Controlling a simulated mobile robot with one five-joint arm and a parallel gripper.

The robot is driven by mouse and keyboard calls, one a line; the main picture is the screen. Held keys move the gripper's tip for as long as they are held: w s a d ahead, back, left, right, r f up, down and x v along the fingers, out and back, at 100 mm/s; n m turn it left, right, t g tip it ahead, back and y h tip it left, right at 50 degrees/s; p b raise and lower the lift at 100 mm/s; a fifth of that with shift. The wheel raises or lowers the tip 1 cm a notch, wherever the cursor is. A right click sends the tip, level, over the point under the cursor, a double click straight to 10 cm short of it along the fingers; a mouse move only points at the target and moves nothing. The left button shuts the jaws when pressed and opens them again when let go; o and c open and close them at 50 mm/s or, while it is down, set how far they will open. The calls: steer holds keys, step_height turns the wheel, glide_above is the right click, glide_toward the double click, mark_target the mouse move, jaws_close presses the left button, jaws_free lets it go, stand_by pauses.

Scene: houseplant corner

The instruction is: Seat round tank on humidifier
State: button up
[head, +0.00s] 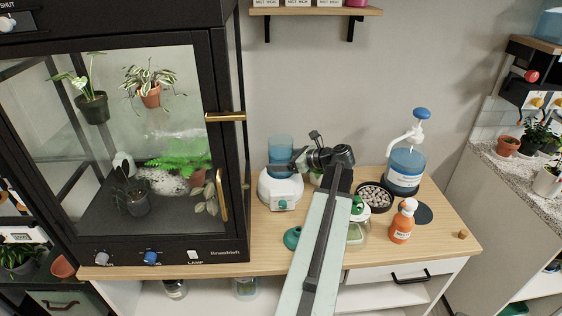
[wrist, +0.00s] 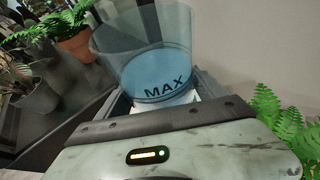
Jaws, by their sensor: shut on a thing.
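The round tank (head: 279,153) is clear with blue liquid in it. It stands upright at the white humidifier base (head: 281,190), which has a green knob on its front. In the wrist view the tank (wrist: 150,50) shows large, with the word MAX on its side. My gripper (head: 277,168) is shut on the tank from the right; it also shows in the wrist view (wrist: 152,100). The tank's lower end is over the base, but I cannot tell whether it is fully seated, as my gripper hides the joint.
A glass plant cabinet (head: 120,140) stands close on the left. The bench's front left is mostly clear.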

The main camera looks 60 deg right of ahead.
steer(key=shift+f+b, duration=0.65)
stand_by(0.7)
steer(key=o, duration=1.8)
steer(key=shift+s, duration=0.1)
steer(key=shift+p+v, duration=0.75)
steer(key=shift+v, duration=0.7)
steer(key=p+v, duration=0.2)
steer(key=v, duration=0.5)
steer(key=shift+s+r+p, duration=0.3)
steer(key=shift+p, duration=0.1)
steer(key=shift+r, duration=0.1)
